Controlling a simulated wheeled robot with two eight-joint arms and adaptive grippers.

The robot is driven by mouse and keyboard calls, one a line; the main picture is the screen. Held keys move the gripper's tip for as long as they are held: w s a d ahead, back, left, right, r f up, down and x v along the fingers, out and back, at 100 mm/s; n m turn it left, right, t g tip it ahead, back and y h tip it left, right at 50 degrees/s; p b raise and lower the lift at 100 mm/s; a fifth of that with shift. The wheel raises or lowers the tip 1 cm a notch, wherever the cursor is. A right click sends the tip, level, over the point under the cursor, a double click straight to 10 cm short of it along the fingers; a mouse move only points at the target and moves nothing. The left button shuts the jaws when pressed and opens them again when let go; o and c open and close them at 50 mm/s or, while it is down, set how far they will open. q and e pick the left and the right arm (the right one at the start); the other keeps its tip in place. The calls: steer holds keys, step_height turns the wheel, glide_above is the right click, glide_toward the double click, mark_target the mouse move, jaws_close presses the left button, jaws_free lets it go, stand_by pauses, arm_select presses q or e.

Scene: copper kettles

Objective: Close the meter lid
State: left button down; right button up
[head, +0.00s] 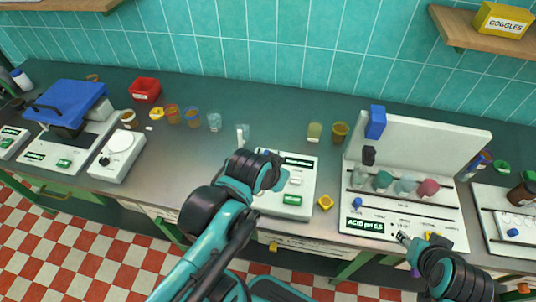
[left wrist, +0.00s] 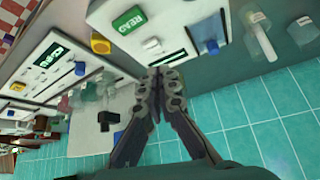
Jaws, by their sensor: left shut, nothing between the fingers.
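The middle meter (head: 288,203) is a white box with a green label and a dark display; in the left wrist view its green READ button (left wrist: 129,20) shows.
The pH station (head: 350,215) has an upright white back panel (head: 440,142) with a blue block (head: 375,122) and several flasks. A yellow block (head: 325,202) lies right of the middle meter. Cups and a red bin (head: 145,89) stand left.

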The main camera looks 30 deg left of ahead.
arm_select(q)
steer(key=w+a+m+g+h+p, duration=0.1)
steer(key=w+a+m+g+p, duration=0.15)
steer(key=w+a, duration=0.35)
steer(key=w+a+m+g+h+p, duration=0.1)
steer(key=w+a+m, duration=0.25)
steer(key=w, duration=0.55)
steer(key=shift+n, duration=0.4)
steer(key=b+x, duration=0.1)
steer(key=x, duration=0.2)
steer(key=b+x, duration=0.1)
steer(key=x, duration=0.2)
steer(key=b+x, duration=0.1)
steer(key=x, duration=0.3)
steer(key=shift+s+a+f, duration=0.2)
steer(key=shift+a+f, duration=0.05)
steer(key=shift+a, duration=0.05)
steer(key=s, duration=0.1)
steer(key=s+a, duration=0.1)
steer(key=s, duration=0.1)
steer(key=shift+s+a+r+b, duration=0.1)
steer(key=shift+a+r+b, duration=0.15)
steer(key=shift+a+b, duration=0.05)
steer(key=shift+s+a, duration=0.1)
steer(key=shift+s, duration=0.1)
steer(key=shift+s, duration=0.15)
